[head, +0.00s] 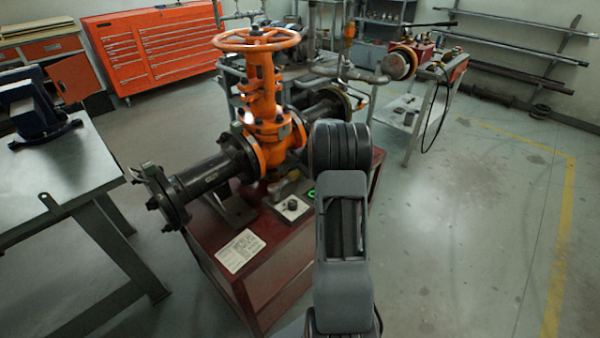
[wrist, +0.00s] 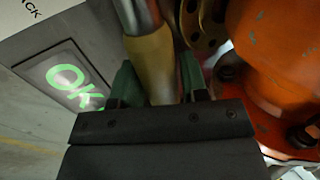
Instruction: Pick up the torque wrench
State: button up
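A tan, rounded, handle-like part (wrist: 150,68) with a shiny metal shaft (wrist: 137,15) runs between the two green fingers of my gripper (wrist: 160,75) in the wrist view. It may be the torque wrench, but its ends are out of view, so I cannot be sure. The fingers lie close on both sides of it. Whether they press on it I cannot tell. In the head view my arm hides the gripper, and I cannot pick out a torque wrench there.
The orange gate valve (head: 265,105) stands on a dark red bench (head: 270,270); its orange body (wrist: 275,50) is close right of my gripper. A lit "OK" panel (wrist: 68,77) is close on the left. A steel table (head: 40,180) stands left. Floor at right is clear.

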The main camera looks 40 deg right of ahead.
grip_shut()
jog(key=shift+r, duration=0.15)
dwell(0.4)
jog(key=shift+r, duration=0.1)
